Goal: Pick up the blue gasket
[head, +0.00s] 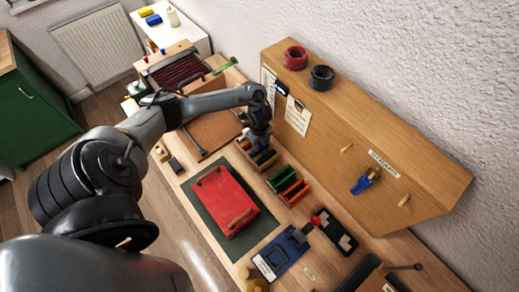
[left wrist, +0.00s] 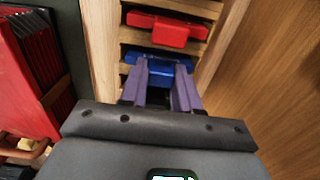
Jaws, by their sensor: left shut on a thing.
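The blue gasket (left wrist: 160,72) sits in a slot of a wooden rack (left wrist: 106,45), seen in the left wrist view. My left gripper (left wrist: 161,66) is shut on it, with a purple-grey finger on each side. A red piece (left wrist: 170,31) lies in the neighbouring slot, apart from the fingers. In the head view my left gripper (head: 258,146) reaches down into the wooden rack (head: 268,163) beside the upright wooden panel; the gasket is mostly hidden there. My right gripper is not in view.
A red case (head: 222,198) lies on a dark green mat (head: 252,240). The wooden panel (head: 340,140) rises close behind, with two tape rolls on top.

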